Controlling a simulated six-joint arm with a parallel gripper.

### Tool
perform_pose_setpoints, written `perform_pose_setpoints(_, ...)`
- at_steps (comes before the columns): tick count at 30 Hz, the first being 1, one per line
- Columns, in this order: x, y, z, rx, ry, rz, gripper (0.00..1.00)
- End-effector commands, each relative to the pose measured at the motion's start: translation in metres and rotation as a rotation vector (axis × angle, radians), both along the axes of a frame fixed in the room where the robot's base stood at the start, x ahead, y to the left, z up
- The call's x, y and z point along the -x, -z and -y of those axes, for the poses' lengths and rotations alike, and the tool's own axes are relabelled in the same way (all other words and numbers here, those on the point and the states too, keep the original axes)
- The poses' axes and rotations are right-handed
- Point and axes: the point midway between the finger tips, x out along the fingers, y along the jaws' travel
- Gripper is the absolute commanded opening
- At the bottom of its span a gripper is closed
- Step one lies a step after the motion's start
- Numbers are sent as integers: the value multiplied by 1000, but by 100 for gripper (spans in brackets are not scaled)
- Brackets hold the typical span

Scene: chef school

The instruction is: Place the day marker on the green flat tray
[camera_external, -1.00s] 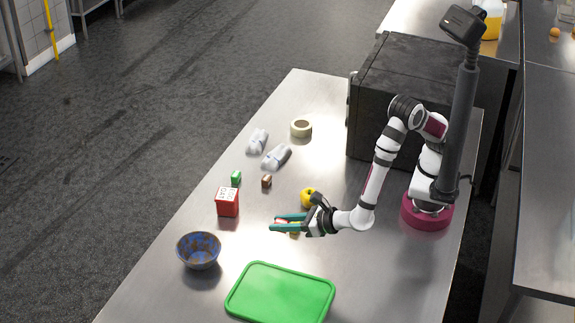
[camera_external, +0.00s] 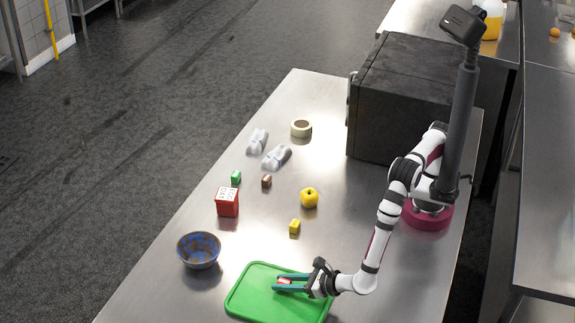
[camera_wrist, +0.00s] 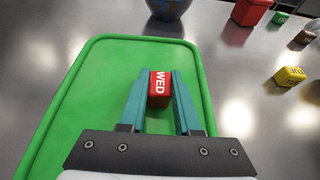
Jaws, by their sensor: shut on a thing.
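The day marker (camera_wrist: 160,88) is a small red block with white "WED" lettering, held between the teal fingers of my gripper (camera_wrist: 158,100) in the wrist view. In the external view my gripper (camera_external: 291,283) is over the green flat tray (camera_external: 250,292), with a bit of the red block showing between its fingers. The green tray (camera_wrist: 85,95) also fills the left and middle of the wrist view. The marker appears low over the tray; I cannot tell whether it touches the surface.
A yellow block (camera_external: 295,226), a yellow apple (camera_external: 309,198), a blue bowl (camera_external: 199,250) and a red box (camera_external: 227,203) stand on the metal table. The tray is otherwise empty.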

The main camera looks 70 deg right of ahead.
Motion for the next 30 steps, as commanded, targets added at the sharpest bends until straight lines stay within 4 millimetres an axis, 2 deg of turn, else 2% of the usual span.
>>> perform_pose_setpoints(1,0,2,0,0,0,0,0)
perform_pose_setpoints(2,0,2,0,0,0,0,37)
perform_pose_setpoints(6,0,1,0,0,0,0,61)
perform_pose_setpoints(16,3,-3,0,0,-1,0,61)
perform_pose_setpoints(19,23,-11,-1,-1,-4,0,61)
perform_pose_setpoints(25,76,-34,-1,-2,-5,1,61)
perform_pose_setpoints(30,104,-45,0,0,-1,0,61)
